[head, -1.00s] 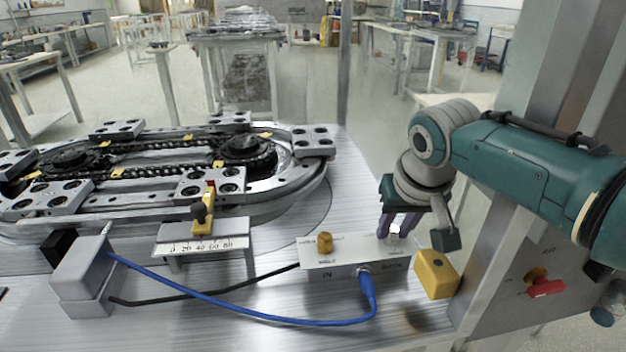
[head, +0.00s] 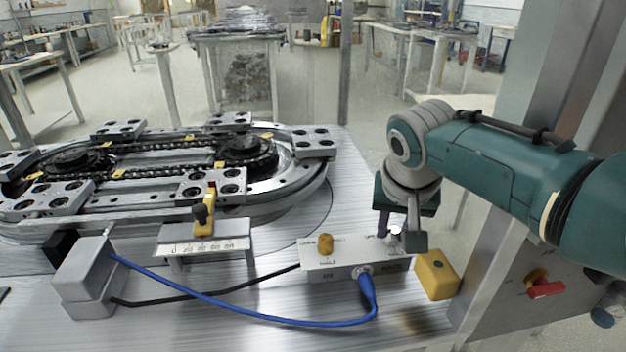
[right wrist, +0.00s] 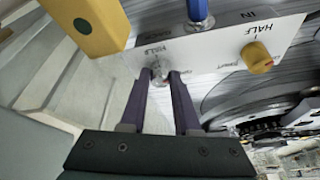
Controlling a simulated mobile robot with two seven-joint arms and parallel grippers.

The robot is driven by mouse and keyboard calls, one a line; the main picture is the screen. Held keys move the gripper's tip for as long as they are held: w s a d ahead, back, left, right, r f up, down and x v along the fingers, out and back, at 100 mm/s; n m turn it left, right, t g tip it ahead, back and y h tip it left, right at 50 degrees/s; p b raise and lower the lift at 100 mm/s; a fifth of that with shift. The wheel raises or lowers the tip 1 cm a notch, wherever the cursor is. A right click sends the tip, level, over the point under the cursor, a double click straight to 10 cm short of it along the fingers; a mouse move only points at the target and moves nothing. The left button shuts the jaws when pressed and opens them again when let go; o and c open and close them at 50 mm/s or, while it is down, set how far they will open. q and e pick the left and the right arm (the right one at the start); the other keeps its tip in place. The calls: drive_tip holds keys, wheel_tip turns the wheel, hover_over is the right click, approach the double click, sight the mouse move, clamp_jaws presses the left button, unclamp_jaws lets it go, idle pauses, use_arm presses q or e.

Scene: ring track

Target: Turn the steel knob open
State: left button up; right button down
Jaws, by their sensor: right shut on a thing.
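The steel knob (head: 395,240) is on the right end of the top of a white valve box (head: 345,265). It also shows in the right wrist view (right wrist: 160,76), next to printed lettering. My right gripper (head: 391,233) points down over this end of the box, its purple fingers on either side of the knob. In the right wrist view the fingertips (right wrist: 161,74) meet the small knob and are shut on it. The fingers partly hide the knob, so I cannot read its exact angle. My left gripper is in neither view.
A brass knob (head: 325,244) is on the box's left end. A blue hose (head: 369,293) plugs into its front. A yellow block (head: 436,274) stands close on the right. The ring track (head: 150,165) and a scale stand (head: 205,244) are to the left.

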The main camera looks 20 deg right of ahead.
drive_tip(key=shift+w+a+f+m+b, duration=0.15)
drive_tip(key=shift+m+b, duration=0.15)
drive_tip(key=shift+m, duration=0.6)
drive_tip(key=m+g+h+b, duration=0.1)
drive_tip(key=m+b, duration=0.1)
drive_tip(key=shift+f+m, duration=0.1)
drive_tip(key=shift+m, duration=0.3)
drive_tip(key=m+g+b, duration=0.1)
drive_tip(key=m+b, duration=0.1)
drive_tip(key=b, duration=0.1)
drive_tip(key=m+g+b, duration=0.1)
drive_tip(key=m+b, duration=0.2)
drive_tip(key=b, duration=0.1)
drive_tip(key=shift+w+h, duration=0.15)
drive_tip(key=shift+h, duration=0.25)
drive_tip(key=shift+r+m+g+b, duration=0.2)
drive_tip(key=shift+m+g+b, duration=0.1)
drive_tip(key=shift+m+b, duration=0.6)
drive_tip(key=c, duration=0.6)
unclamp_jaws()
drive_tip(key=shift+r, duration=0.1)
